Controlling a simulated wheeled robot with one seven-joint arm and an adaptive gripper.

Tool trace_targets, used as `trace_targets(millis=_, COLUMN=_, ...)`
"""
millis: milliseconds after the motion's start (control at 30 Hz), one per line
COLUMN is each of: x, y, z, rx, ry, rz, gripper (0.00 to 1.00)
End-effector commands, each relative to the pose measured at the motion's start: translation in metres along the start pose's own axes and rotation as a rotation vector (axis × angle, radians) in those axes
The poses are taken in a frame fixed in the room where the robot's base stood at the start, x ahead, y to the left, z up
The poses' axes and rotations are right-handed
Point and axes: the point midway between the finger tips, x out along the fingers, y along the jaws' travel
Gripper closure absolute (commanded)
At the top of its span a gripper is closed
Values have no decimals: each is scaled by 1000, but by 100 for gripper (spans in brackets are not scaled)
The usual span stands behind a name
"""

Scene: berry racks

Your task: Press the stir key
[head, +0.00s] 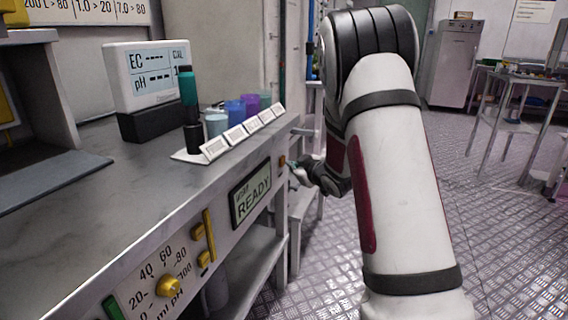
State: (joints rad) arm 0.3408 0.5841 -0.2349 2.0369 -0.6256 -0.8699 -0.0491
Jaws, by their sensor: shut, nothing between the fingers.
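My gripper (299,172) is shut and empty. It is beside the bench's front panel, just right of the display (250,194) that reads READY. A small orange key (282,161) is on the panel close to the left of the fingertips. Whether the fingertips touch it cannot be told. No stir label can be read on it, and my arm and gripper hide part of the area to the right.
The grey bench top (85,205) carries an EC/pH meter (146,75), a dark and green probe and coloured cups behind white labels (238,137). A yellow dial (168,286) and yellow levers are on the front panel. Open metal floor lies at right.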

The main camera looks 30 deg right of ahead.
Motion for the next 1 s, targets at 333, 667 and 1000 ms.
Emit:
trace_targets(millis=333, x=0, y=0, z=0, rx=0, ry=1, rz=0, gripper=100)
trace_targets(millis=667, x=3, y=-2, z=-2, rx=0, ry=1, rz=0, gripper=100)
trace_targets(millis=1000, x=6, y=-4, z=-5, rx=0, ry=2, rz=0, gripper=100)
